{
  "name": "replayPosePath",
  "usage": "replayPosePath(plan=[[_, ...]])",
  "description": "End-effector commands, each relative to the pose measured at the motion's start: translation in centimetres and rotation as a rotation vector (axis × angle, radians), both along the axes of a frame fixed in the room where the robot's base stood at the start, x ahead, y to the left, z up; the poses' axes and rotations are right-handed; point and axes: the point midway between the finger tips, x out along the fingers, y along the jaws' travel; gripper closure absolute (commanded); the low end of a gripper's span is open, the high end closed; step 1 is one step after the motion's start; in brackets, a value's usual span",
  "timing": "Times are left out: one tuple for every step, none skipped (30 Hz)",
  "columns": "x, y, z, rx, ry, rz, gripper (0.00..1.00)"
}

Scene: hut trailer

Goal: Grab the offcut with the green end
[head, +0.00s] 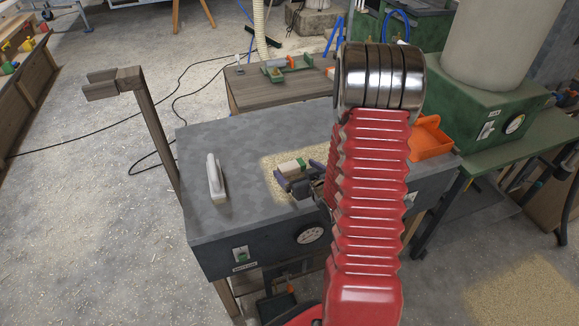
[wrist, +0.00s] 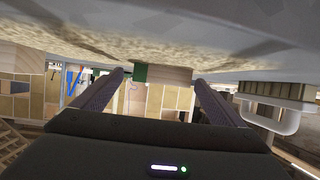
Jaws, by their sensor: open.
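The offcut (head: 288,169) is a short pale wood block with a green end (head: 301,163). It lies on a patch of sawdust on the grey machine table (head: 240,143). My gripper (head: 300,176) is open and low over the table beside the offcut, on its near side. In the wrist view, where the table appears at the top, the offcut (wrist: 168,75) shows in the gap between the fingertips (wrist: 160,78), its green end (wrist: 140,72) nearer the left finger. Clear space shows on both sides. I cannot tell how far it reaches between the fingers.
A white handled block (head: 215,178) lies on the table's left part, and also shows in the wrist view (wrist: 280,115). An orange tray (head: 430,138) is at the right. A wooden post (head: 155,130) stands left of the table. The table is bare around the white block.

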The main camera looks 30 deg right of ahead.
Motion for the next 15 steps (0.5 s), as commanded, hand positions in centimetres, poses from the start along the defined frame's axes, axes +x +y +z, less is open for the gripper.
replayPosePath(plan=[[0.28,-0.04,-0.21,-0.001,0.0,0.001,0.08],[0.41,-0.06,-0.3,-0.001,-0.001,0.001,0.08],[0.53,-0.08,-0.42,0.0,-0.001,0.002,0.08],[0.57,-0.08,-0.48,0.0,-0.001,0.002,0.08],[0.6,-0.11,-0.52,-0.001,-0.001,0.001,0.08],[0.6,-0.17,-0.55,-0.001,-0.001,0.0,0.08],[0.57,-0.22,-0.55,-0.001,-0.001,-0.001,0.08],[0.53,-0.27,-0.55,-0.001,-0.001,-0.002,0.08],[0.48,-0.35,-0.54,-0.001,-0.001,-0.004,0.08],[0.45,-0.42,-0.53,-0.001,-0.001,-0.005,0.08],[0.41,-0.48,-0.53,-0.001,-0.001,-0.006,0.08],[0.36,-0.55,-0.53,-0.001,-0.001,-0.008,0.08],[0.35,-0.59,-0.53,-0.001,-0.001,-0.009,0.08],[0.32,-0.62,-0.53,-0.001,-0.001,-0.009,0.08],[0.31,-0.65,-0.52,-0.001,-0.001,-0.01,0.08]])
